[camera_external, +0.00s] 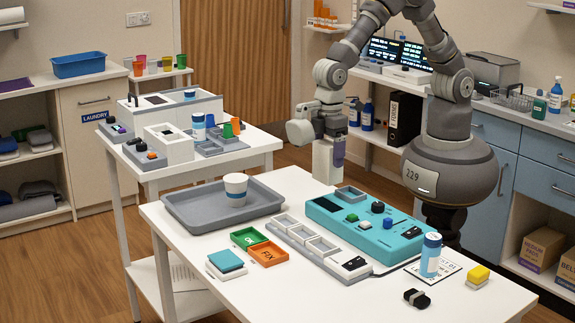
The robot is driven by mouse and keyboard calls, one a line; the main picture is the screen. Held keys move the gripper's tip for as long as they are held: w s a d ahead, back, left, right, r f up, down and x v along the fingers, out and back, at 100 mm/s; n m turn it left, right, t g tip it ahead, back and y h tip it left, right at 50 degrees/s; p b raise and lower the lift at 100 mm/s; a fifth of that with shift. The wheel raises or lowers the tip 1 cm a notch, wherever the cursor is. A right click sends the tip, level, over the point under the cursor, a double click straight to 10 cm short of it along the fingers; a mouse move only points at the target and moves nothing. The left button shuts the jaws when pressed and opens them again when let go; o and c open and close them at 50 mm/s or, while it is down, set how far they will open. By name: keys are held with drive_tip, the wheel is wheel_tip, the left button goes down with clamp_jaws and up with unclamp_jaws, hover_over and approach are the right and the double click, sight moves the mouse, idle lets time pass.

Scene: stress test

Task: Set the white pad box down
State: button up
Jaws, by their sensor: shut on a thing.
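My gripper (331,138) points down near the back edge of the white table (175,245), left of my body. It is shut on a pale, upright block, which I take to be the white pad box (322,162). A purple-grey part shows at the right side of the box. The fingertips are too small to make out.
A teal device (385,240) with knobs lies right of the box. A grey tray (180,222) holding a white cup (236,189) stands left. A row of grey compartments (290,230) lies in front. A blue-capped bottle (430,258) stands at the right. The front tabletop has bare room.

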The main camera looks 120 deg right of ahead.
drive_tip(key=w+d, duration=0.5)
drive_tip(key=d, duration=0.2)
wheel_tip(320, 180, down, 10)
drive_tip(key=b, duration=0.3)
drive_tip(key=shift+w+r, duration=0.1)
drive_tip(key=shift+r, duration=0.1)
drive_tip(key=shift+f+b, duration=0.1)
drive_tip(key=shift+b, duration=0.2)
drive_tip(key=o, duration=1)
drive_tip(key=shift+o, duration=0.2)
wheel_tip(320, 180, up, 12)
drive_tip(key=p, duration=0.4)
